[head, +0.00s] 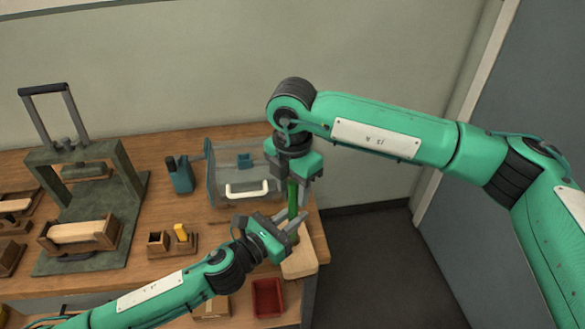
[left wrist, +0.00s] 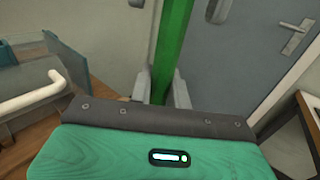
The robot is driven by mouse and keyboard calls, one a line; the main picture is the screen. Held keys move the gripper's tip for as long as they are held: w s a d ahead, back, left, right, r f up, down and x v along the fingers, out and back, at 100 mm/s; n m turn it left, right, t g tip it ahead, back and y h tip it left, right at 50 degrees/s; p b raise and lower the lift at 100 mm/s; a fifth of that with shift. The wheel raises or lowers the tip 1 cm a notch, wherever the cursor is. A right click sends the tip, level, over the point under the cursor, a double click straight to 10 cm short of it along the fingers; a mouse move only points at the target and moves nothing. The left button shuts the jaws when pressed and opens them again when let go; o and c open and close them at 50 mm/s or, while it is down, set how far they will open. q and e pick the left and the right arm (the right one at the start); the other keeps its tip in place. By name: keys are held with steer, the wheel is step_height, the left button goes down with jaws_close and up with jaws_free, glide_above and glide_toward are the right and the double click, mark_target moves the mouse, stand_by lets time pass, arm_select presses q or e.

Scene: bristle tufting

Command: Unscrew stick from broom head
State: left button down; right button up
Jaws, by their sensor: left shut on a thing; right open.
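The green stick (head: 293,199) stands roughly upright at the right end of the workbench. My left gripper (head: 289,225) is shut on its lower part; in the left wrist view the green stick (left wrist: 174,45) rises between the fingers (left wrist: 161,90). My right gripper (head: 291,187) points down from above, open, with its fingers on either side of the stick's upper part. A pale wooden block (head: 300,261), perhaps the broom head, lies below the left gripper. The joint between stick and block is hidden by the left gripper.
A clear bin with a white handle (head: 247,190) stands just left of the stick. A dark green press (head: 133,195), a teal tool (head: 181,175) and small wooden holders (head: 184,243) are farther left. A red tray (head: 267,297) sits lower, at the front. A door (head: 490,110) is at right.

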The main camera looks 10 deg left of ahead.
mark_target(293, 198)
steer(key=shift+f, duration=1.65)
jaws_close()
steer(key=shift+n, duration=1.9)
steer(key=shift+c, duration=0.4)
jaws_free()
steer(key=shift+r, duration=0.1)
